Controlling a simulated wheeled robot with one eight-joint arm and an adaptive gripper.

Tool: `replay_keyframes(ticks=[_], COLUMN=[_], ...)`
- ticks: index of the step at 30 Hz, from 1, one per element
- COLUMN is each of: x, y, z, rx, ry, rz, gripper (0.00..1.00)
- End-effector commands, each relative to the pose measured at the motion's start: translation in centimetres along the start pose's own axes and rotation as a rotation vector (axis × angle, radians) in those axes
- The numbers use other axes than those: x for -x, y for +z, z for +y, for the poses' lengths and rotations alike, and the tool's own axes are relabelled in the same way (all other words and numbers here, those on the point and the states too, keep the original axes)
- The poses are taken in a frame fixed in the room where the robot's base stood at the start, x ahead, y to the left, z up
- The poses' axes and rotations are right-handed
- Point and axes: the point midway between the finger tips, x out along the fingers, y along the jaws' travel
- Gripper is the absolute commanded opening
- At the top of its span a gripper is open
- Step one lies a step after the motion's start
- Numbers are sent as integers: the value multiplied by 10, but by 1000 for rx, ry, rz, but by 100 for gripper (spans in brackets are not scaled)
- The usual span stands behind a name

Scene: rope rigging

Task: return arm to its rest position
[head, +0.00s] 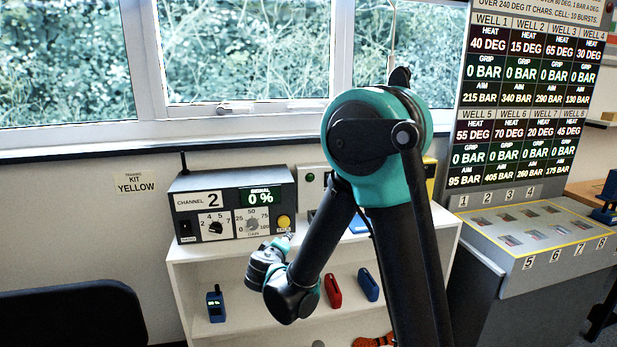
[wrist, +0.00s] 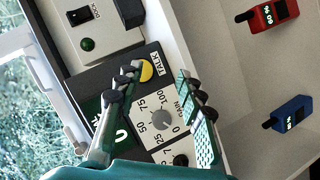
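My arm reaches down across the middle of the head view, bent at the teal joint. My gripper (head: 284,240) is in front of the grey Channel 2 box (head: 190,206), near its lower right corner. In the wrist view my gripper (wrist: 157,75) has its two fingers spread apart with nothing between them. The gain dial (wrist: 160,118) and the yellow talk button (wrist: 146,71) show behind the gap. I cannot tell whether a finger touches the panel. The box's signal display (head: 259,195) reads 0 %.
A white shelf unit (head: 183,275) carries the box. A black chair (head: 70,310) stands at left, a grey console (head: 540,265) at right. The window is behind.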

Motion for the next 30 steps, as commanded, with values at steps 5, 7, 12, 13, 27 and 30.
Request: replay_keyframes(ticks=[5, 7, 12, 13, 27, 30], x=[-1, 6, 41, 48, 155, 160], y=[110, 148, 232, 244, 335, 336], z=[46, 56, 65, 65, 26, 22], rx=[-154, -220, -395, -429, -879, -905], ry=[-96, -138, -244, -262, -500, -515], rz=[-238, -320, -495, -521, -727, -731], gripper=[38, 38, 38, 38, 38, 38])
